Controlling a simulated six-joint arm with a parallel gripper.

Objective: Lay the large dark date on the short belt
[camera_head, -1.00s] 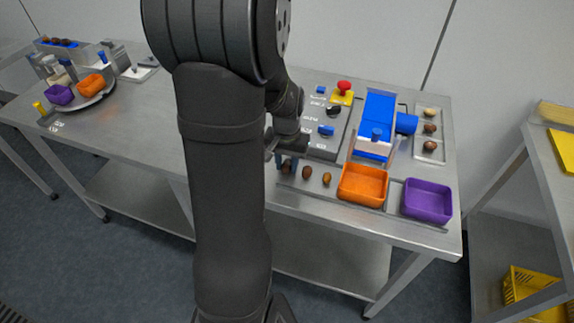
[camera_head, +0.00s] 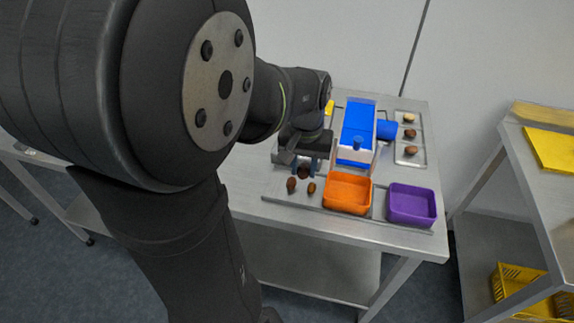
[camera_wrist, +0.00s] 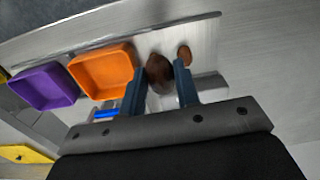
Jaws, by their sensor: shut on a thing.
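My gripper (camera_head: 306,165) is shut on a large dark date (camera_head: 304,172), held just above the steel tray at the front of the bench. In the wrist view the dark brown date (camera_wrist: 159,74) sits between the two blue-grey fingertips. The short blue belt (camera_head: 358,122) lies to the right of and behind my gripper, with nothing visible on its surface. Part of the gripper is hidden by my own arm in the head view.
An orange bin (camera_head: 347,205) and a purple bin (camera_head: 411,218) stand to the right.

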